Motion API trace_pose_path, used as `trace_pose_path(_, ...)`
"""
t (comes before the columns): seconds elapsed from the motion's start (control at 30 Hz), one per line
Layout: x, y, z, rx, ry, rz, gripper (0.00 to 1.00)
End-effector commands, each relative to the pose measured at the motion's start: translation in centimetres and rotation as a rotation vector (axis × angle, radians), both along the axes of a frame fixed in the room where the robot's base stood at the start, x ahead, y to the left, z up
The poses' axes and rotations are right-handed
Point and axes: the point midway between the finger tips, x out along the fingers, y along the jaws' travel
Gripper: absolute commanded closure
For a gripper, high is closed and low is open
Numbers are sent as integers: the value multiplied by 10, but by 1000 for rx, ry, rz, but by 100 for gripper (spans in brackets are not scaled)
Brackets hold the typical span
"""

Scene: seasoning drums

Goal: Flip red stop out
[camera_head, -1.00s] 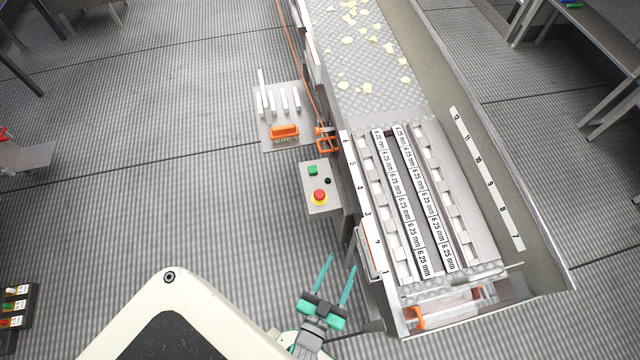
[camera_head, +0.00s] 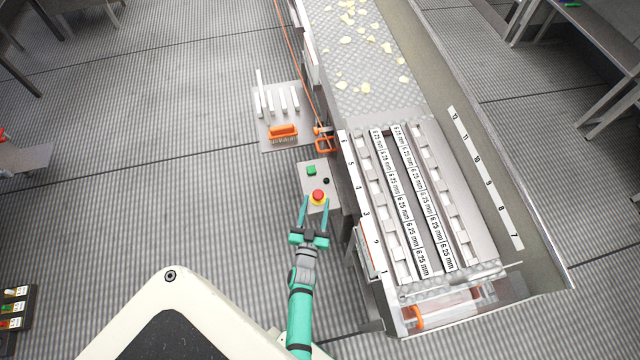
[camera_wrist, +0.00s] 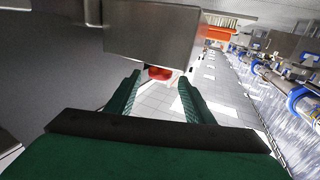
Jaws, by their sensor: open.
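The red stop (camera_head: 318,195) is a round red button on a yellow base, near the front of a grey control panel (camera_head: 306,180). My gripper (camera_head: 316,202) is open, its two teal fingers pointing at the button with the tips close to either side of it in the head view. In the wrist view the red stop (camera_wrist: 160,73) shows between the open fingers (camera_wrist: 159,80), partly under the edge of a metal box (camera_wrist: 150,35). No grip on it shows; I cannot tell whether the fingers touch it.
A green button (camera_head: 311,170) and a small black knob (camera_head: 327,181) share the panel. The conveyor's numbered side (camera_head: 352,185) is close on the right. A shelf (camera_head: 268,138) with an orange brush (camera_head: 284,131) lies beyond. Open floor is on the left.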

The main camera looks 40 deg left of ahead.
Motion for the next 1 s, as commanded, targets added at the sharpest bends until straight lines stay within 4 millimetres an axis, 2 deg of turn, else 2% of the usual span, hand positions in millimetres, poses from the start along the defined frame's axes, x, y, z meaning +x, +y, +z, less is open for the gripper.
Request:
trace_pose_path(0.2, 36, 18, 1, 1, -2, 0, 52)
trace_pose_path(0.5, 69, 34, 0, 1, 0, -2, 52)
trace_pose_path(0.93, 76, 36, 0, 1, 0, -3, 52)
trace_pose_path(0.97, 76, 36, 0, 1, 0, -3, 57)
trace_pose_path(1.0, 76, 36, 0, 1, 0, -4, 67)
